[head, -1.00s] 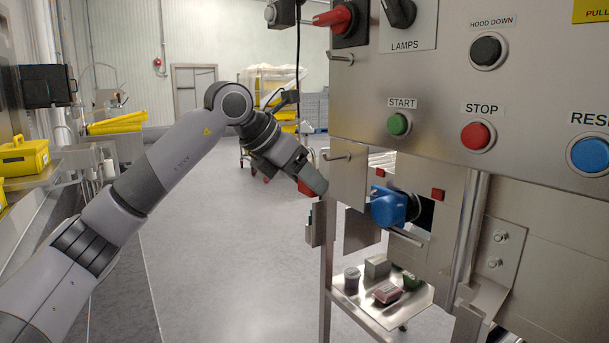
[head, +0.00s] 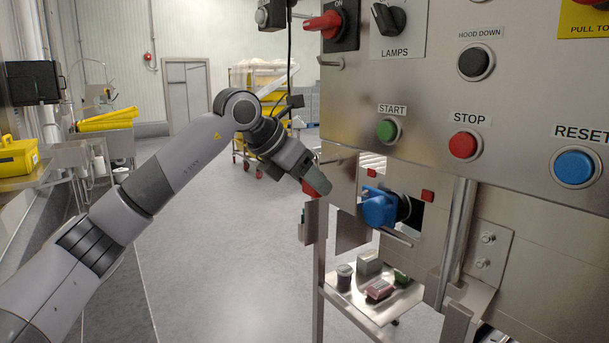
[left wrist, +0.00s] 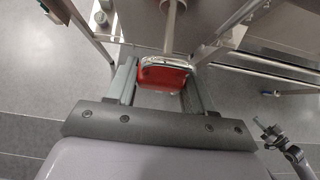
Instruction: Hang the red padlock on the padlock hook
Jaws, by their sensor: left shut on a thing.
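My left gripper (head: 318,186) is shut on the red padlock (head: 308,189), beside the left edge of the steel panel and just below a short horizontal peg (head: 332,160), which looks like the padlock hook. In the left wrist view the red padlock body (left wrist: 163,78) sits between the two fingers, with its shiny metal top facing away from the palm. A metal rod (left wrist: 171,28) runs toward the padlock's top there; I cannot tell whether they touch. In the head view the gripper hides most of the padlock. My right gripper is out of view.
A blue part (head: 379,207) juts from the panel right of the gripper. A steel shelf (head: 372,318) with several small items is below. Another peg (head: 331,63) and a red switch (head: 325,22) are higher up.

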